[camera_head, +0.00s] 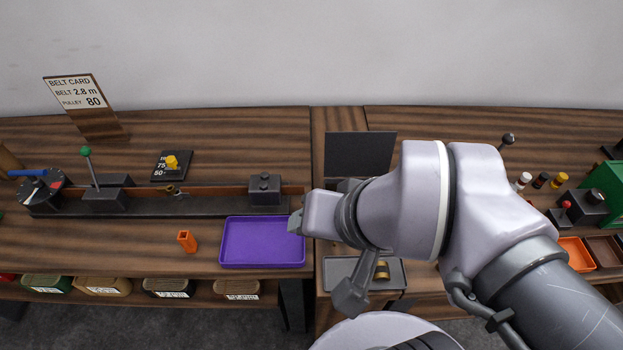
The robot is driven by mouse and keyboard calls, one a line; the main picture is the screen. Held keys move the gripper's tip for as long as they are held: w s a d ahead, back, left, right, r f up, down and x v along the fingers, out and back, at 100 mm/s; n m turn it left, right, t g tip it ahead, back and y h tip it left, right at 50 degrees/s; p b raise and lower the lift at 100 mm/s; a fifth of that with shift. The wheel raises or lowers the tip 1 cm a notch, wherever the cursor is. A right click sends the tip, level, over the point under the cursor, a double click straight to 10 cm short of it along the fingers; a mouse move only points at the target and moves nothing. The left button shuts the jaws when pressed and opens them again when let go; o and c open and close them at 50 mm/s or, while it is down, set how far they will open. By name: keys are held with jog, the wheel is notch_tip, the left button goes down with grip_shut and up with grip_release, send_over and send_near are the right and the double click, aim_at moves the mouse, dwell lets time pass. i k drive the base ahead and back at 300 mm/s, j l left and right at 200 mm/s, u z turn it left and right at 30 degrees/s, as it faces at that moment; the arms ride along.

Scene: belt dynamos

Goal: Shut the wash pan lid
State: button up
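A dark flat panel (360,153) stands raised at the back of the bench, right of the seam between the benches. It looks like the wash pan lid, standing open. A dark edge (345,185) below it, probably the wash pan, is mostly hidden behind my arm. My arm reaches in from the lower right, and its wrist end is over the bench near the right edge of the purple tray, in front of and below the lid. No contact with the lid shows.
A purple tray (262,242) and an orange cup (187,241) lie left of my wrist. A grey tray (340,268) with a brass part (382,270) is below it. A dark rail with a block (265,188) runs left. Small bottles and a green box (606,186) stand right.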

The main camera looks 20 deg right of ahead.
aim_at(360, 153)
jog(key=z, duration=0.5)
jog(key=k, duration=0.15)
jog(key=i+j+z, duration=0.2)
jog(key=j, duration=0.35)
jog(key=j+z, duration=0.2)
jog(key=j, duration=0.4)
